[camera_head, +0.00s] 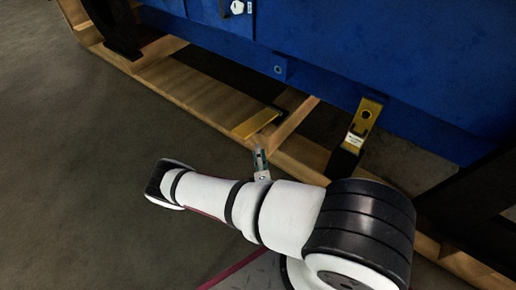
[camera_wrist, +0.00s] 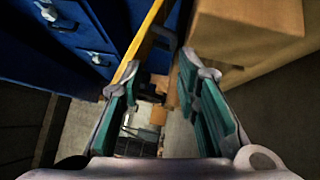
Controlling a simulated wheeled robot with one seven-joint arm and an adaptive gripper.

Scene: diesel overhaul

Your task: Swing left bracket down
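A yellow bracket (camera_head: 258,122) with a dark end, the left one of two, sticks out over the pallet's edge below the blue machine. It seems to show in the wrist view as a long yellow strip (camera_wrist: 143,42) running up from beside the left finger. A second yellow bracket (camera_head: 365,120) with a white label hangs down the blue side at the right. My gripper (camera_head: 260,158) is just below the left bracket's near end, partly hidden by my arm. In the wrist view my gripper (camera_wrist: 160,78) is open, teal pads apart, with nothing clearly between them.
The blue machine (camera_head: 340,45) fills the back above the wooden pallet (camera_head: 180,82). A wooden beam (camera_wrist: 250,30) is close at the upper right of the wrist view. Open grey floor (camera_head: 70,170) lies at the left of the head view.

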